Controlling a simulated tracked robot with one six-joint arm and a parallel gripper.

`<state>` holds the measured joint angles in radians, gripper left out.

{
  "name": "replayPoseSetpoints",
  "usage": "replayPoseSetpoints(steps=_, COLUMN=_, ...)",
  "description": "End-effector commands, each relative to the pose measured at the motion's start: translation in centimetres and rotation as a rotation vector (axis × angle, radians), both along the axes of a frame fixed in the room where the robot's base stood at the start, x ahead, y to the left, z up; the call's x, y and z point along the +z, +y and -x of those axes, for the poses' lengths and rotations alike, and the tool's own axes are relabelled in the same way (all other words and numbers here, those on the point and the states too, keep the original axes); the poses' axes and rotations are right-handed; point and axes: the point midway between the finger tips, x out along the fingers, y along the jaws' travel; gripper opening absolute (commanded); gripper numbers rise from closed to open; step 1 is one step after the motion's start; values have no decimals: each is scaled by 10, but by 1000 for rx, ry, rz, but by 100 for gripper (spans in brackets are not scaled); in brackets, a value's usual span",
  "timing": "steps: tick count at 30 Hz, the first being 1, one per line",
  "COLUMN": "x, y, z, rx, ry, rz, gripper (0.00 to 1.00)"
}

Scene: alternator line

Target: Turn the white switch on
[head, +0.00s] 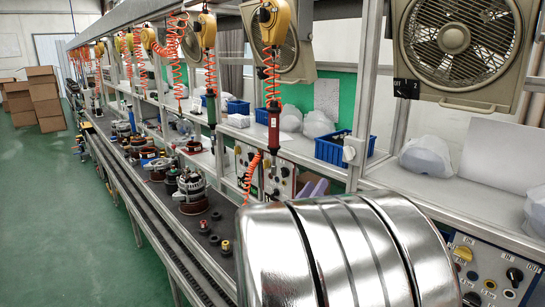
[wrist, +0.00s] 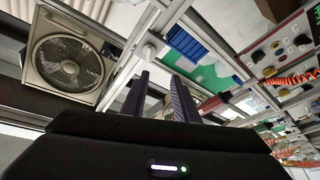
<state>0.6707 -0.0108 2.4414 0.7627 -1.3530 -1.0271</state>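A similar white fitting (wrist: 149,50) shows in the wrist view, above and beyond my fingertips. A control panel (head: 480,272) at the lower right of the head view has a yellow knob, a black switch and small light buttons; I cannot tell which way any of them is set. My gripper (wrist: 160,85) shows in the wrist view with two dark fingers apart and nothing between them. It is not visible in the head view.
My shiny arm link covers the lower middle of the head view. A box fan (head: 455,40) hangs at the upper right. Blue bins (head: 345,148) and white plastic covers (head: 426,157) stand on the shelf. Orange coiled hoses with tools hang over the line. The green floor (head: 50,200) at left is clear.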

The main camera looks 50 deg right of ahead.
Motion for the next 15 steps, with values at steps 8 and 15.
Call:
replayPoseSetpoints(steps=8, x=2, y=-6, z=20, rx=-82, ry=20, rz=40, gripper=27)
replayPoseSetpoints(steps=15, x=3, y=-7, z=19, rx=-80, ry=19, rz=39, gripper=27)
